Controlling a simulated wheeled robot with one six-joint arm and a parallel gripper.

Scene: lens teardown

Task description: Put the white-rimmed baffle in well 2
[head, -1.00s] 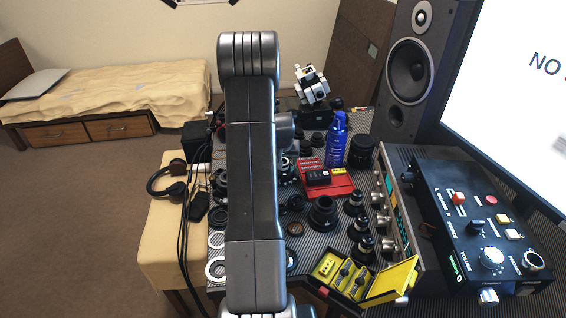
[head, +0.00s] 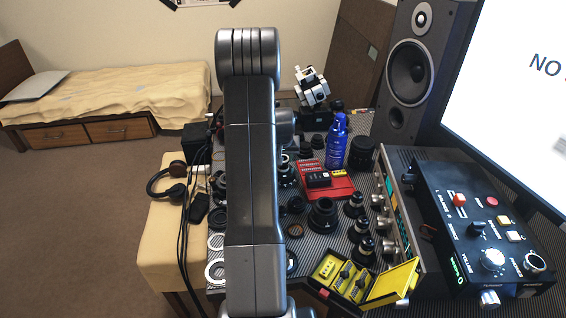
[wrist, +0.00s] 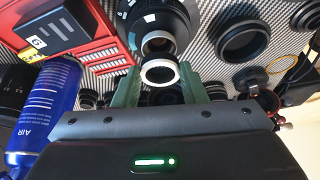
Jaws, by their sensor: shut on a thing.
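The white-rimmed baffle (wrist: 159,73) shows in the wrist view as a small dark ring with a white edge. It sits between the green fingers of my gripper (wrist: 160,84), which is shut on it. A black lens part with a round opening (wrist: 158,22) is just beyond it in the picture; I cannot tell whether they touch. In the head view my arm hides the gripper and the baffle. I cannot make out well 2 in either view.
A red tray (head: 341,189) and a blue air bottle (head: 335,143) stand right of my arm; the bottle (wrist: 44,115) is close at left in the wrist view. Several black lens parts crowd the table.

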